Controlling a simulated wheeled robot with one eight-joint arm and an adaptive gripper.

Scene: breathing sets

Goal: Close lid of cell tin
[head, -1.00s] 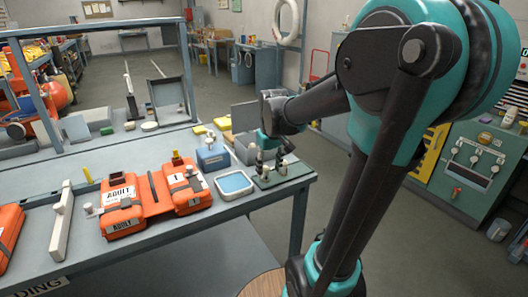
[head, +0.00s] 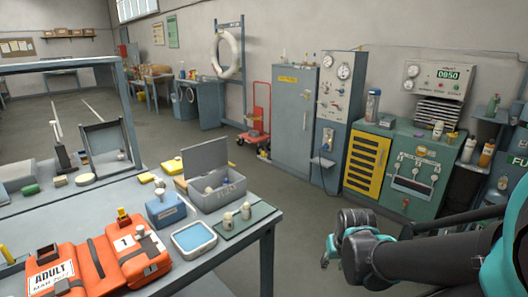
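The cell tin (head: 222,203) is a grey open box with lettering on its front, near the right end of the workbench. Its lid (head: 206,157) stands up at the back, tilted open. Small pale pieces show inside. My gripper (head: 328,252) is at the lower right, out past the bench's right edge and well apart from the tin. Its dark links and teal tips are seen side-on, and I cannot tell whether its fingers are open or shut. Nothing shows held in it.
A green mat (head: 258,212) with two small upright cells lies in front of the tin. A blue box (head: 166,209), a blue-lined tray (head: 194,239) and orange breathing sets (head: 90,262) are to the left. Yellow blocks (head: 172,168) lie behind. The floor right of the bench is free.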

